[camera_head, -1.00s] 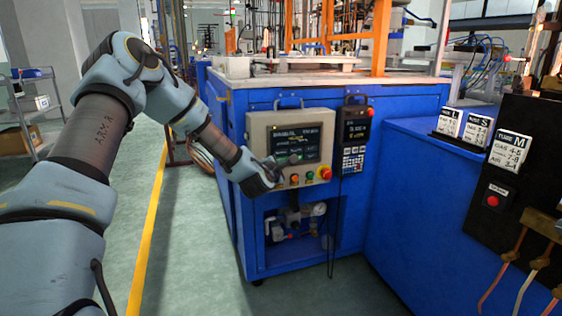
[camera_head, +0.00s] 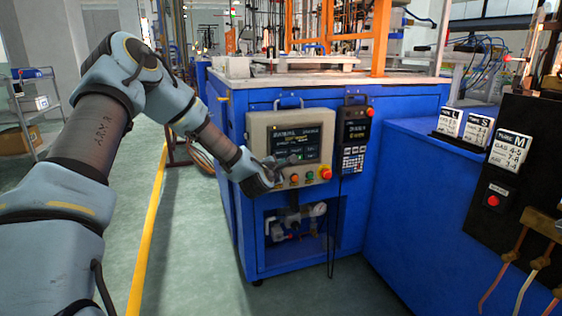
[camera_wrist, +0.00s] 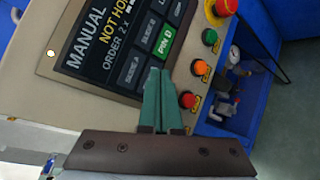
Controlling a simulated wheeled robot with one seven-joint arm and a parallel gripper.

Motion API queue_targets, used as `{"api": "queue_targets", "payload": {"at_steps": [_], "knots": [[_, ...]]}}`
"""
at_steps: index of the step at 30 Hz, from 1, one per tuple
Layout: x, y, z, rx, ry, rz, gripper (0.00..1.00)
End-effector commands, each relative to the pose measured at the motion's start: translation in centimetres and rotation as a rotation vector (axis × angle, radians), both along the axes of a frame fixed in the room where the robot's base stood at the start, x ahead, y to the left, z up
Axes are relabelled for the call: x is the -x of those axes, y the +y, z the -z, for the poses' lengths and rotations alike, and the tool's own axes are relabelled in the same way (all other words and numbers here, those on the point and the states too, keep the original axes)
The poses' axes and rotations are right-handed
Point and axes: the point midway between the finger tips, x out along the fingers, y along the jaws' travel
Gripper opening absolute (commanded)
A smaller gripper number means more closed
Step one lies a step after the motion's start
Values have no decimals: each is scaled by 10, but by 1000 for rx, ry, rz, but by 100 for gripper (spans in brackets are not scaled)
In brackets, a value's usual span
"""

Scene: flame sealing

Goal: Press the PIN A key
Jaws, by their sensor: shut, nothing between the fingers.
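The control panel's screen (camera_head: 297,145) is on the front of the blue machine, and it also shows in the wrist view (camera_wrist: 105,45). It reads "MANUAL", "NOT HO…" and "ORDER 2 x", with several dark keys below. I cannot make out a PIN A label. My gripper (camera_wrist: 157,75) is shut and empty, with its green fingertips over the lower part of the screen, just beside the PIN D key. The fingers hide part of the key area. I cannot tell whether they touch the screen. In the head view my gripper (camera_head: 288,160) is at the screen's lower edge.
Orange, red and green buttons (camera_wrist: 200,68) lie beside the screen, close to the fingers, with a red emergency knob (camera_wrist: 225,6). A pendant with a keypad (camera_head: 354,150) hangs to the right. Tube cards (camera_head: 478,130) stand on the blue cabinet.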

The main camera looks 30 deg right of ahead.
Motion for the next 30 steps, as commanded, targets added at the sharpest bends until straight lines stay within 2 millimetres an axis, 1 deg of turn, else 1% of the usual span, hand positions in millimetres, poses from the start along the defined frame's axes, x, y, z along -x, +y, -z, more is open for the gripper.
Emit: {"api": "queue_targets", "payload": {"at_steps": [5,14,17,30], "knots": [[9,1,0,-1,1,0,0],[10,1,0,-1,1,0,0],[13,1,0,0,0,1,0],[53,6,0,0,1,3,0]]}}
